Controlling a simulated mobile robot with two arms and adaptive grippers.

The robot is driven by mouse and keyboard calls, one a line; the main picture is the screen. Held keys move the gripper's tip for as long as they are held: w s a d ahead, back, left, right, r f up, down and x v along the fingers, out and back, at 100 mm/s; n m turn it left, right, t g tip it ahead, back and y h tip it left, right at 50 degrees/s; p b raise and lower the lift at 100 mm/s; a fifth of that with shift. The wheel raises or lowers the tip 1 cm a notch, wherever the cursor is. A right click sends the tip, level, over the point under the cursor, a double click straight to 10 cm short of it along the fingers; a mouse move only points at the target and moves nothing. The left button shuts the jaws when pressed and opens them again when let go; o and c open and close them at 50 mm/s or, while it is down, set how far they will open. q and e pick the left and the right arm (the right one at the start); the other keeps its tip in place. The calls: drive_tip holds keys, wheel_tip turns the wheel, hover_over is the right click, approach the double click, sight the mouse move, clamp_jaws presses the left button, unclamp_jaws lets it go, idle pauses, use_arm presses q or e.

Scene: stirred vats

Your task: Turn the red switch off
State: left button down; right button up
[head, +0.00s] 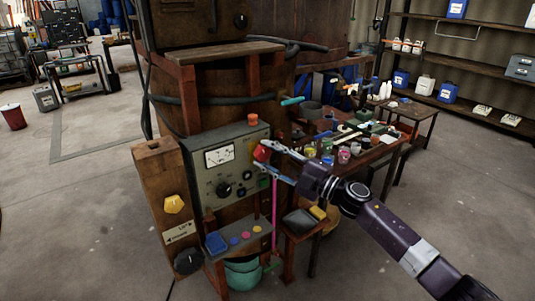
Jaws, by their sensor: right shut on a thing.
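The red switch (261,153) sits on the right side of the grey-green control panel (233,200), below a small red-orange lamp. My right gripper (262,156) reaches in from the right, with its fingers at the red switch and closed on it. The fingers cover part of the switch, and I cannot read which position it is turned to. The panel also has a white dial meter (219,156) and a black knob (223,190). My left gripper is not in view.
A wooden post with a yellow knob (174,204) stands left of the panel. A shelf below the panel holds a blue block (216,243) and coloured buttons. A cluttered workbench (385,150) with paint pots is behind my right arm. Open floor lies at left.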

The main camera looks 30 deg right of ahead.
drive_tip(key=n+g+p, duration=0.2)
drive_tip(key=n, duration=0.2)
drive_tip(key=shift+r+n, duration=0.1)
drive_tip(key=shift+n, duration=0.2)
idle(0.3)
drive_tip(key=o, duration=1.2)
drive_tip(key=shift+c, duration=0.2)
drive_tip(key=shift+s, duration=0.1)
drive_tip(key=v, duration=1.2)
